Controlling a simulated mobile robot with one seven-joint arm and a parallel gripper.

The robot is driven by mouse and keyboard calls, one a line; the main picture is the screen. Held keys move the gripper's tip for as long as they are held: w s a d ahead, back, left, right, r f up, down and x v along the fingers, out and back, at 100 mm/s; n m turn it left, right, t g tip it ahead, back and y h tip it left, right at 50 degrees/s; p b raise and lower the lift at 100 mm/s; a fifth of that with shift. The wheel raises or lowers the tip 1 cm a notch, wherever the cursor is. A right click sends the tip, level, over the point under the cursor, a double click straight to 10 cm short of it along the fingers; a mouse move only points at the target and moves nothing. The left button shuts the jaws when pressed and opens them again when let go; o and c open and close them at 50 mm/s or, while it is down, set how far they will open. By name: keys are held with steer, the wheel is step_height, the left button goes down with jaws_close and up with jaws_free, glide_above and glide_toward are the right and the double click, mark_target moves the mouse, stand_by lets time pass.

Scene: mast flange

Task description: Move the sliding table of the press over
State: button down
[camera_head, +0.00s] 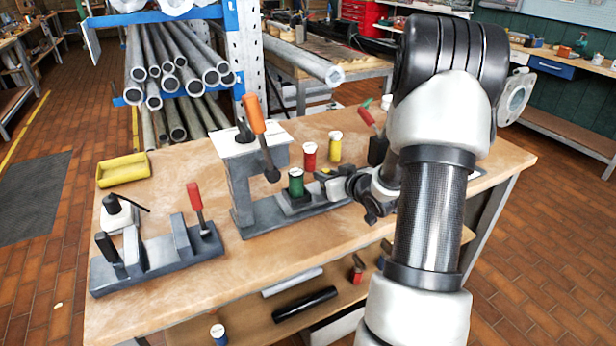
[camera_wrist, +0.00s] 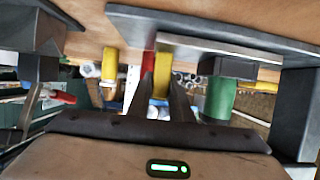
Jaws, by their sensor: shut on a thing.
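The grey press (camera_head: 242,190) stands on the wooden bench, with an orange-handled lever (camera_head: 255,115) and a dark ram (camera_head: 271,172). Its sliding table (camera_head: 292,204) sits on the press bed, right of the ram, and carries a green cylinder (camera_head: 296,183). My gripper (camera_head: 326,176) is at the table's right side. The wrist view is upside down; there my gripper (camera_wrist: 164,88) is shut on a yellow piece (camera_wrist: 161,85), seemingly the sliding table's handle. The table block (camera_wrist: 228,68) and green cylinder (camera_wrist: 217,100) show beside it. The exact grip contact is hidden in the head view.
A red cylinder (camera_head: 309,156) and a yellow cylinder (camera_head: 334,148) stand behind the press bed. A red-handled clamp (camera_head: 372,125) stands near my arm. A grey fixture (camera_head: 155,258) and yellow tray (camera_head: 123,170) are at left.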

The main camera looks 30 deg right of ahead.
steer(key=d+p, duration=0.1)
steer(key=d, duration=0.4)
steer(key=shift+w+d+r, duration=0.1)
steer(key=shift+d, duration=0.1)
steer(key=c, duration=1.6)
jaws_free()
steer(key=shift+d, duration=0.15)
steer(key=p+v, duration=0.2)
steer(key=v, duration=1.5)
